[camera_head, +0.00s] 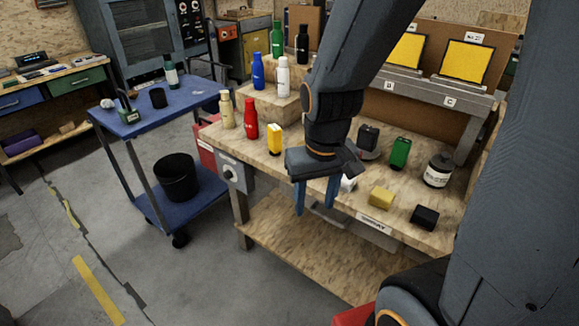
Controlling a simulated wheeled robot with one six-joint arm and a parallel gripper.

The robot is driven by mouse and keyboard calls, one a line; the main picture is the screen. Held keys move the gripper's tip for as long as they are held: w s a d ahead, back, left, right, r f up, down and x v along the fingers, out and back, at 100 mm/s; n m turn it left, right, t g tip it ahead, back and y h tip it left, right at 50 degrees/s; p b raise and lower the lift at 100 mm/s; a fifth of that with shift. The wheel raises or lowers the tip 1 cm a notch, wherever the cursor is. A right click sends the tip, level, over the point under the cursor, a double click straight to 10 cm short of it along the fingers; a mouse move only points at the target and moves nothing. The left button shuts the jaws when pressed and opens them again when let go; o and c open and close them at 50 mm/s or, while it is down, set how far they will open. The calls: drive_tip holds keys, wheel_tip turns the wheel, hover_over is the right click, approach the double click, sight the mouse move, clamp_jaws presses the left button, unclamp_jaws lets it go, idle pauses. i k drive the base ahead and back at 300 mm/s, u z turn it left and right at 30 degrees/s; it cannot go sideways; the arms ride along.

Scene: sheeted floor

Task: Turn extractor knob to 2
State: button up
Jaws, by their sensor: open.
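A grey box with a round knob (229,171) is mounted at the front left corner of the wooden workbench (300,252). It appears to be the extractor knob, but its marks and setting are too small to read. My gripper (315,206) hangs in front of the bench's front edge, to the right of the knob and apart from it. Its two blue fingers point down, spread open, with nothing between them.
Red (251,118), cream and yellow containers stand on the bench near the knob. A yellow block (381,197) and a black block (424,217) lie near the front edge. A blue trolley (150,117) carrying a black bucket (177,178) stands left. Floor is clear in front.

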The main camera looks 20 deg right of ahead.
sight(227, 175)
drive_tip(key=k, duration=0.5)
drive_tip(key=u, duration=1.3)
drive_tip(key=i, duration=1)
drive_tip(key=z, duration=1.85)
